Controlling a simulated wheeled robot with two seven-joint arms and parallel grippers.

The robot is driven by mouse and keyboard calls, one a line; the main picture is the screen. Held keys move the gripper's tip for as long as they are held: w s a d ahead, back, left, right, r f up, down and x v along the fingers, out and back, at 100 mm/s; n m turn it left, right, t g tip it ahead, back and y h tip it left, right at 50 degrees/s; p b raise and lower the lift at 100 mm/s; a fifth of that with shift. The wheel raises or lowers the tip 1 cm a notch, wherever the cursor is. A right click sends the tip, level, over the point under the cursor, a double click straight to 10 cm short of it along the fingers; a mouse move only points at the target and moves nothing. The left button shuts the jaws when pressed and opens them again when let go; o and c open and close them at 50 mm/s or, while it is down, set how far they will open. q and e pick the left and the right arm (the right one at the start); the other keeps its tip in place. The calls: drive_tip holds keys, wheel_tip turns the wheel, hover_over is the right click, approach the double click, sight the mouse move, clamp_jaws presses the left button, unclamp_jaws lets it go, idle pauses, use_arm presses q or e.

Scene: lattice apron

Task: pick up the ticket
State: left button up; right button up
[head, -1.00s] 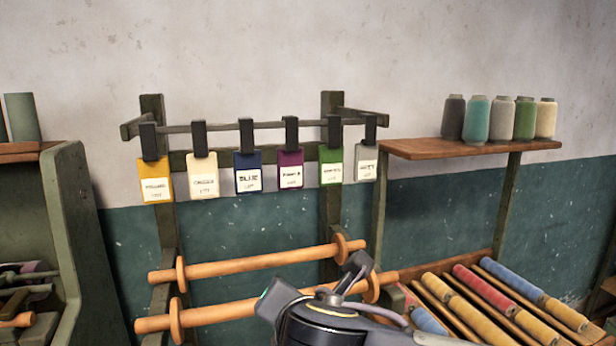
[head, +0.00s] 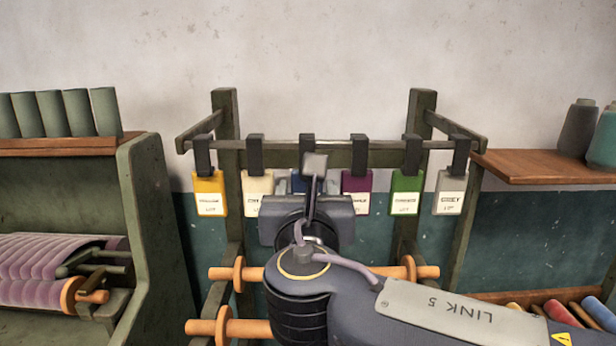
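Several coloured tickets hang from dark clips on a rail: yellow (head: 210,187), cream (head: 257,186), blue (head: 297,174), purple (head: 357,184), green (head: 406,188) and grey (head: 450,185). My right arm comes in from the lower right. Its wrist stands in front of the blue ticket and hides most of it, leaving only small blue parts showing. My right gripper (head: 306,184) is at the blue ticket, mostly behind the wrist. Its fingers are too hidden to show whether they are open or hold the ticket. My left gripper is not in view.
Two wooden rollers (head: 430,272) cross the rack below the tickets, partly behind my arm. A green cabinet (head: 150,215) with purple cloth stands at left. A wooden shelf (head: 530,167) with thread cones (head: 579,128) is at right. The wall is behind.

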drive_tip(key=shift+w, duration=0.15)
drive_tip(key=c, duration=0.7)
drive_tip(key=shift+c, duration=0.2)
drive_tip(key=shift+r, duration=0.1)
